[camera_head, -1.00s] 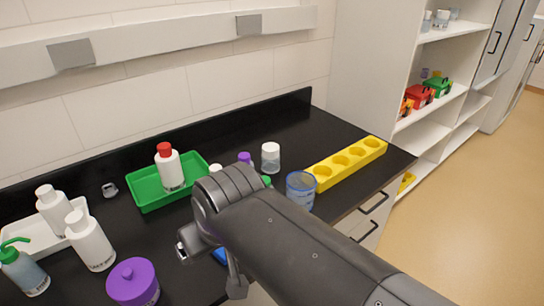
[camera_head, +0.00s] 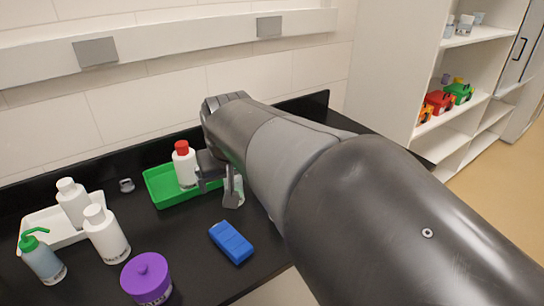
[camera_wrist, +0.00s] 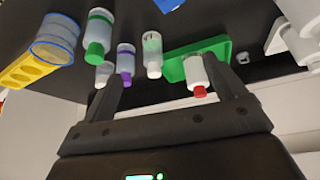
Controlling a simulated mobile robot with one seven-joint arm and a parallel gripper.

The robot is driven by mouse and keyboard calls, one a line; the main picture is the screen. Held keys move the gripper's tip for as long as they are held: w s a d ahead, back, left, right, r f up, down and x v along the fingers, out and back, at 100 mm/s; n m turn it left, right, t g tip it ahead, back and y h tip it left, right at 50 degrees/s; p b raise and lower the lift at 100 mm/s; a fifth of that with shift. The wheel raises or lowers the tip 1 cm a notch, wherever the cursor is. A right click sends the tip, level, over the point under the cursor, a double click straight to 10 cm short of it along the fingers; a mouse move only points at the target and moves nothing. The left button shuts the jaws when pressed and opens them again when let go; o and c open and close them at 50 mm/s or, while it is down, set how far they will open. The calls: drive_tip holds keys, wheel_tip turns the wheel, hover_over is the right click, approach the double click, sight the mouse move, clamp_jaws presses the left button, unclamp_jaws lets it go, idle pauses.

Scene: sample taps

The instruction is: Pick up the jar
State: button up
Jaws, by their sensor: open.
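A squat jar with a purple knobbed lid (camera_head: 147,280) stands upright at the front of the black bench, apart from my gripper. My gripper (camera_head: 220,178) is open over the bench, in front of the green tray. In the wrist view my gripper (camera_wrist: 165,92) is open and empty. Beyond its fingers are a white-capped clear bottle (camera_wrist: 152,52), a purple-capped one (camera_wrist: 126,62), and a clear container with a white lid (camera_wrist: 104,74) partly behind the left finger. A green-capped bottle (camera_wrist: 97,35) is beside them. My arm hides most of this group in the head view.
A green tray (camera_head: 158,190) holds a red-capped white bottle (camera_head: 185,168). White bottles and a green-nozzle wash bottle (camera_head: 42,257) stand at left. A blue block (camera_head: 231,242) lies in front. A blue-rimmed beaker (camera_wrist: 55,38) and yellow rack (camera_wrist: 22,70) show in the wrist view.

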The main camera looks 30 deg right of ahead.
drive_tip(key=w+d+f+m, duration=0.2)
drive_tip(key=w+d+m, duration=0.1)
drive_tip(key=w+d, duration=1)
drive_tip(key=shift+m+g+h, duration=0.6)
drive_tip(key=shift+m, duration=0.3)
drive_tip(key=w+d+f, duration=0.1)
drive_tip(key=d+f, duration=0.1)
drive_tip(key=d, duration=0.3)
drive_tip(key=w+d+f, duration=0.2)
drive_tip(key=d+f, duration=0.1)
drive_tip(key=d, duration=0.3)
drive_tip(key=w+d+f, duration=0.2)
drive_tip(key=d+f, duration=0.1)
drive_tip(key=d, duration=0.3)
drive_tip(key=shift+w, duration=0.15)
drive_tip(key=x, duration=1)
drive_tip(key=shift+a+f, duration=0.15)
drive_tip(key=shift+f, duration=0.25)
drive_tip(key=shift+c, duration=0.3)
drive_tip(key=c, duration=1)
drive_tip(key=shift+r, duration=0.15)
